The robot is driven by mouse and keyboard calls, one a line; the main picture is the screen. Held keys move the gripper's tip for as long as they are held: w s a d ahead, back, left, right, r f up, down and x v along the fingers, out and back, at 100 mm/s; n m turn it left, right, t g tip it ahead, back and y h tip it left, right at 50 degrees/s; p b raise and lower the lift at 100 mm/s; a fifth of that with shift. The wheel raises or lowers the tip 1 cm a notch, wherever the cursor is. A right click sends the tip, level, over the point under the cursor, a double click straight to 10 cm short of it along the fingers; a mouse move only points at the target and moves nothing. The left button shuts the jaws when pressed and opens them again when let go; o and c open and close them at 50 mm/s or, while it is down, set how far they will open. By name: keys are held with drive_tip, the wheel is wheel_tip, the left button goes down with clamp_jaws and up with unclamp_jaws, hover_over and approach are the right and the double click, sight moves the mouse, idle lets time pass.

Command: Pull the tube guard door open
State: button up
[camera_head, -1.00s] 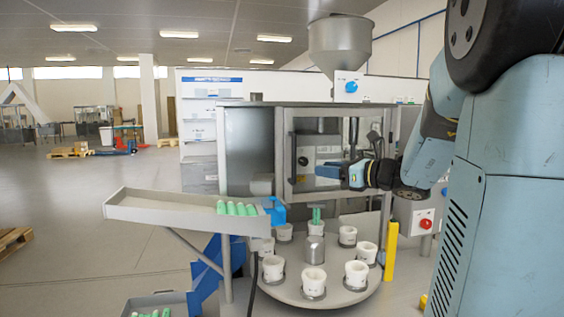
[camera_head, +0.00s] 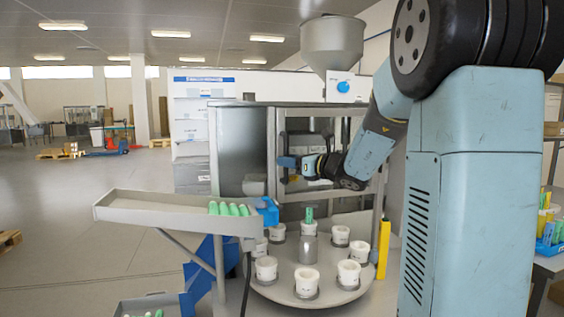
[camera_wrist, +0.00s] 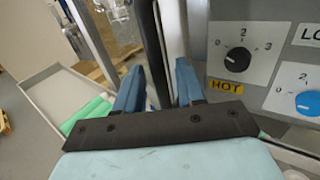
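The guard door (camera_head: 271,150) is a grey-framed clear panel on the front of the machine; it looks closed. My gripper (camera_head: 285,162) is at the door's left edge, where the dark vertical handle is, and covers most of it in the head view. In the wrist view, the dark handle bar (camera_wrist: 153,50) runs between the two blue fingers of my gripper (camera_wrist: 158,88). The fingers stand apart, with the left one close beside the bar and a gap on the right. I see no clear grip on it.
Below the door is a round turntable (camera_head: 311,292) with several white cups. A grey tray (camera_head: 150,212) with green tubes juts out to the left front. A yellow post (camera_head: 383,249) stands at the right.

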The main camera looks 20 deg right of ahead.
drive_tip(key=shift+x, duration=0.8)
clamp_jaws()
